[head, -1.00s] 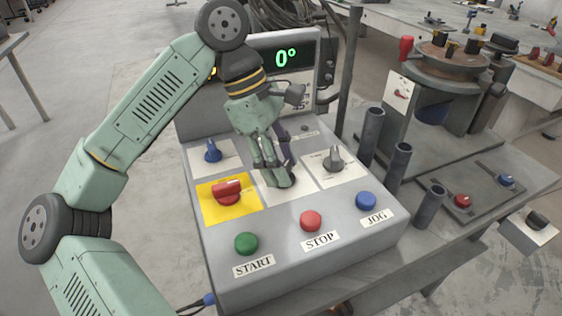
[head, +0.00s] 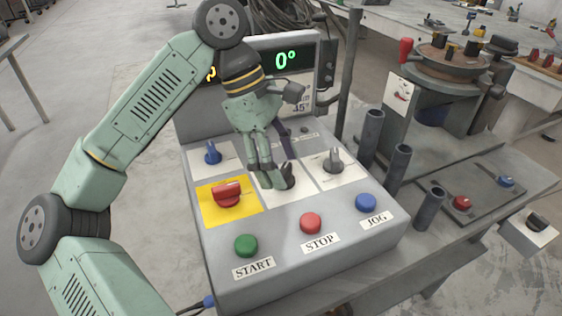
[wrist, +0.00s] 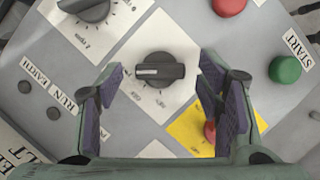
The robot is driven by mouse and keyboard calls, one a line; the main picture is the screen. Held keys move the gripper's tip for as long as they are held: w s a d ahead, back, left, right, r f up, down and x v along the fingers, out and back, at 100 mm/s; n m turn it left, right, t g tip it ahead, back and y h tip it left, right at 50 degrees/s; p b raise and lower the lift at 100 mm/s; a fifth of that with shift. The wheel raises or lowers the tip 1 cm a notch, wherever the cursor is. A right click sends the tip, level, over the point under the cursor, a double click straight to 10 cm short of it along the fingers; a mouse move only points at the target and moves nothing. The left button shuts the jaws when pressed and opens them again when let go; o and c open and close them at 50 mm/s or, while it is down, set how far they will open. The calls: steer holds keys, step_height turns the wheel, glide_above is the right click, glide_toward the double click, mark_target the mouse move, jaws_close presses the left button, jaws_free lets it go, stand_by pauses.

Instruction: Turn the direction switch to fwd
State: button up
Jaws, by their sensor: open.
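A black rotary switch with a bar handle (wrist: 160,71) sits on a white plate in the middle of the panel; I take it as the direction switch, though its printed labels are too blurred to read. In the wrist view its bar lies across the picture with the white mark at the left end. In the head view the switch (head: 288,174) is partly hidden by my fingers. My gripper (head: 272,180) is open above it. In the wrist view the two fingers stand on either side of the knob, with a gap on both sides.
A red switch on a yellow plate (head: 227,193) is close on the left, a grey knob (head: 334,160) on the right. A blue knob (head: 212,153) sits behind. Green (head: 246,245), red (head: 311,222) and blue (head: 366,202) buttons line the front.

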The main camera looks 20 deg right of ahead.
steer(key=v, duration=1.1)
steer(key=shift+r, duration=0.25)
